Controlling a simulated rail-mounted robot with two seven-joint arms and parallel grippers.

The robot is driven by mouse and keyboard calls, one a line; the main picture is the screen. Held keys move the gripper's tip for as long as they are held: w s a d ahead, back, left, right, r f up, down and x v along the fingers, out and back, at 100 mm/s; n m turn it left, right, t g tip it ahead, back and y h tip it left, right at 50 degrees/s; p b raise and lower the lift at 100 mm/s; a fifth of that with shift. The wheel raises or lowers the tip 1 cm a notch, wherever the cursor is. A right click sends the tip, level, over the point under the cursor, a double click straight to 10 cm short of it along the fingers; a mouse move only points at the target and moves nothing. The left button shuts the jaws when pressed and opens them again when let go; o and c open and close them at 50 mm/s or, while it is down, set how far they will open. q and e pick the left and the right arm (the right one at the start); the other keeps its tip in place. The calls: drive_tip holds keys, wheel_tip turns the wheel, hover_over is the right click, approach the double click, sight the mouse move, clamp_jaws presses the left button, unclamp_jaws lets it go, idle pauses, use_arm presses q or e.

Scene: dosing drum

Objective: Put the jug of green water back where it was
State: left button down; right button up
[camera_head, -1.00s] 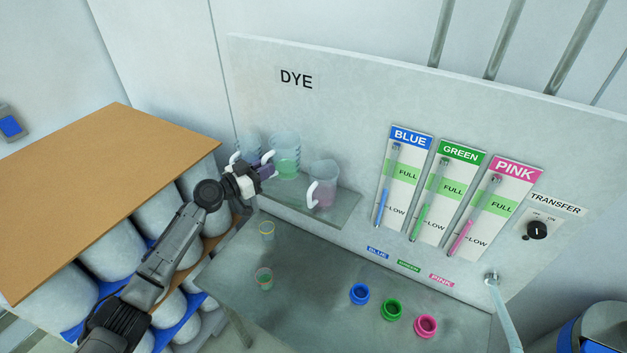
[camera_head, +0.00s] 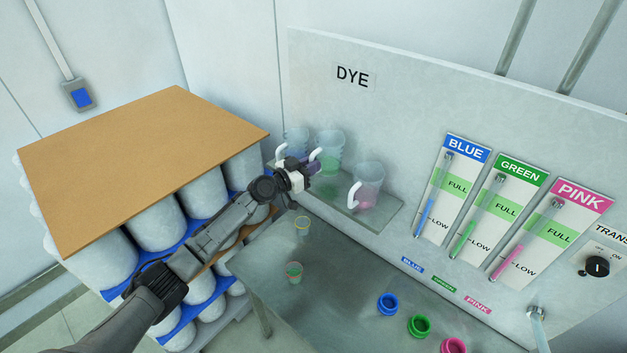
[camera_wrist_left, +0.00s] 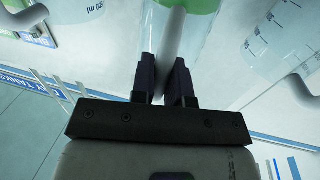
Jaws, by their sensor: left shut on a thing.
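The jug of green water (camera_head: 330,147) is clear, with green liquid low inside. It appears upright at the wall shelf (camera_head: 388,214), between two other jugs; I cannot tell whether its base touches the shelf. My left gripper (camera_head: 309,168) is at its near side and partly covers it. In the left wrist view, the fingers (camera_wrist_left: 166,80) are shut on the pale handle (camera_wrist_left: 171,40), and green liquid (camera_wrist_left: 203,5) shows at the top. My right gripper is not in view.
A pink-liquid jug (camera_head: 369,178) stands to the right on the shelf. Another jug (camera_head: 294,140) is close on the left, partly hidden. A stacked pallet (camera_head: 145,165) is beside my left arm.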

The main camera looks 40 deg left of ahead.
sight(323, 170)
use_arm(q)
drive_tip(key=shift+f+b, duration=0.55)
drive_tip(key=shift+f, duration=1.75)
drive_tip(key=shift+f, duration=0.15)
drive_tip(key=c, duration=1.1)
unclamp_jaws()
